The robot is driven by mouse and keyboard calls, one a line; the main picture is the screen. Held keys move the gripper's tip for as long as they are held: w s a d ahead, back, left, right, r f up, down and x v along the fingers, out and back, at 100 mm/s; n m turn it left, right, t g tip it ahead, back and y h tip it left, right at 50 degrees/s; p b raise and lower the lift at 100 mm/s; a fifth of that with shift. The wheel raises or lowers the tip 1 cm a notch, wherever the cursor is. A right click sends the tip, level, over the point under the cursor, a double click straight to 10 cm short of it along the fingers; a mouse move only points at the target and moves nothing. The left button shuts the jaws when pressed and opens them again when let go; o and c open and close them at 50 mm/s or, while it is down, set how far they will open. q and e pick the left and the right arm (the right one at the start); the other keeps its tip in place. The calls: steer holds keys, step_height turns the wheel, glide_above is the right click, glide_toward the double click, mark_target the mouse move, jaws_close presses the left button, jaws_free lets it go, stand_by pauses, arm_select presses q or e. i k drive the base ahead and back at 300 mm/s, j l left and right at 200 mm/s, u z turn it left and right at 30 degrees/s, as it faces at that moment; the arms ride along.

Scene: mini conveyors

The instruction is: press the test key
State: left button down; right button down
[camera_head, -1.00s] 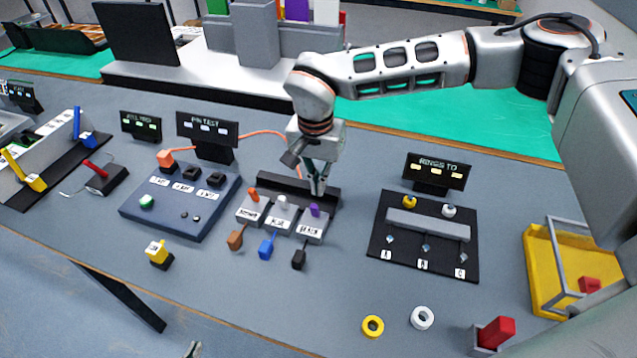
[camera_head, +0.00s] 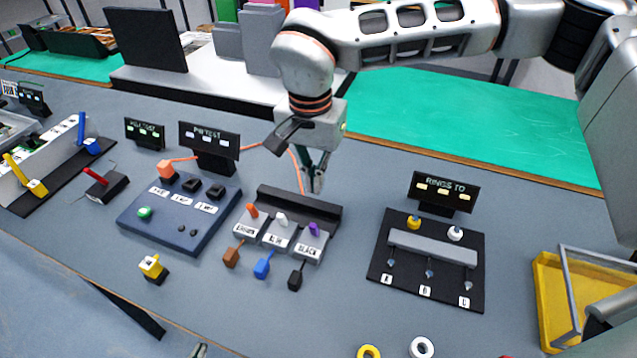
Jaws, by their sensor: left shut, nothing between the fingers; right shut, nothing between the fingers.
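A blue test box (camera_head: 170,222) stands left of centre, below a dark sign (camera_head: 208,140) reading PIN TEST. A green round button (camera_head: 145,213) sits at its left front, with two small dark buttons or lights to its right. An orange plug (camera_head: 166,170) sits at the box's back left, beside two black sockets. I cannot read a label on the green button. My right gripper (camera_head: 314,184) is shut and empty, pointing down above the back of the lever rack, well right of the box.
The lever rack (camera_head: 328,210) has brown, blue and black tabs in front. A yellow key block (camera_head: 153,268) lies before the box. The ring board (camera_head: 376,260) and yellow tray (camera_head: 548,310) are at right. An orange cable (camera_head: 262,148) runs behind the box toward my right gripper.

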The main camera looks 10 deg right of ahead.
mark_target(145, 212)
steer(key=k+j, duration=0.8)
